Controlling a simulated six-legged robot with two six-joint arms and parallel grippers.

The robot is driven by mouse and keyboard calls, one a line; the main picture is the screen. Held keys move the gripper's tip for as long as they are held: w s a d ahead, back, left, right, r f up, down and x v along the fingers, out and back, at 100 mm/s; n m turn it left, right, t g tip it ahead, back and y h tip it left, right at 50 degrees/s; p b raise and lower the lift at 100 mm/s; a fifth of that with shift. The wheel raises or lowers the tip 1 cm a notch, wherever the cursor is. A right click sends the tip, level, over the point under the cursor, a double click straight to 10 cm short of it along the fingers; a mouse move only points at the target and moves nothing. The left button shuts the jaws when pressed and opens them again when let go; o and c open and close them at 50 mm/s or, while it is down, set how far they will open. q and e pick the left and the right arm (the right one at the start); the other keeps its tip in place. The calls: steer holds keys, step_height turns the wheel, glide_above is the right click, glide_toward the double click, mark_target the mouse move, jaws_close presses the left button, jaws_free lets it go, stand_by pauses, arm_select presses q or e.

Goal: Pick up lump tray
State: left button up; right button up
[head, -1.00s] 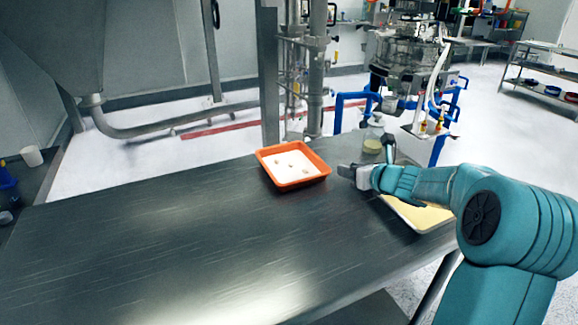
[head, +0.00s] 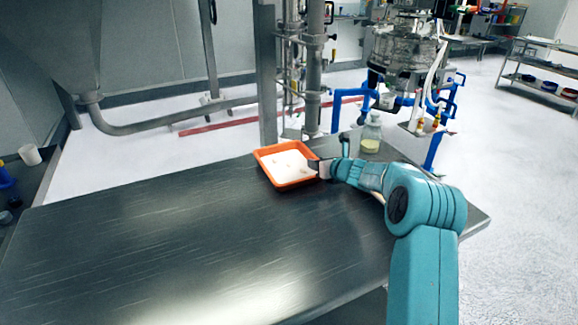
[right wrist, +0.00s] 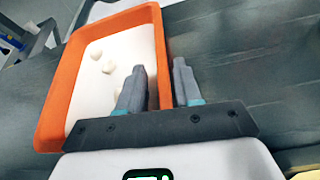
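The lump tray is an orange tray (head: 297,183) with white powder and a few pale lumps inside. It sits flat on the dark table. It also shows in the right wrist view (right wrist: 57,95). My right gripper (head: 315,168) is at the tray's right rim in the head view. In the right wrist view its two fingers (right wrist: 160,72) stand apart on either side of the tray's wall, one over the powder and one outside. A gap shows beside the wall, so it looks open. My left gripper is not in view.
The dark metal table (head: 180,240) is clear to the left and front of the tray. A glass jar (head: 371,135) with pale yellow contents stands behind my right arm. A steel post (head: 267,80) rises behind the tray.

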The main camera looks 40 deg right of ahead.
jaws_close()
steer(key=shift+r, duration=0.1)
stand_by(1.3)
